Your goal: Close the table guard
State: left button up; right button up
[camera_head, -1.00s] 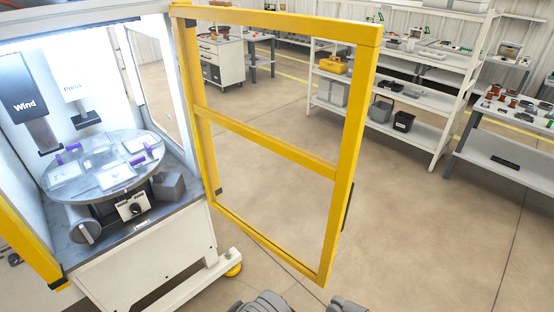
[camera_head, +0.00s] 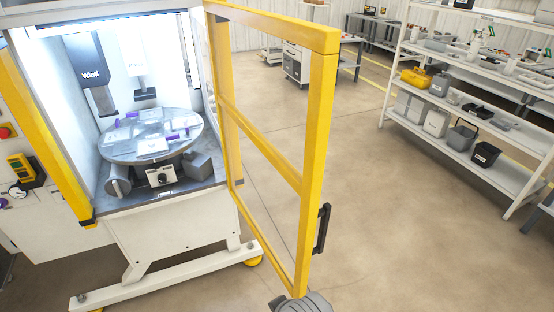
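The table guard (camera_head: 318,150) is a yellow-framed door hinged at the right side of the machine's opening. It stands swung wide open, out towards me. A black handle (camera_head: 322,229) is on the outer side of its free edge. The machine cabinet (camera_head: 170,236) is open at the front, with a round turntable (camera_head: 120,152) inside carrying pale plates and purple parts. A grey rounded part of my own arm shows at the bottom edge, just below the guard's lower free corner. Neither gripper's fingers are in view.
A control panel with a red button (camera_head: 4,132) and a yellow pendant (camera_head: 20,168) is left of the opening. The machine's white foot bar (camera_head: 165,275) reaches out along the floor. White shelving (camera_head: 470,160) stands at the right. The floor between guard and shelving is clear.

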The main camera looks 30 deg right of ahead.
aim_at(324, 40)
jog(key=k+l+u, duration=0.15)
jog(key=l, duration=0.95)
jog(key=i+l, duration=0.15)
jog(key=l, duration=0.25)
jog(key=i+l, duration=0.1)
jog(key=l, duration=0.3)
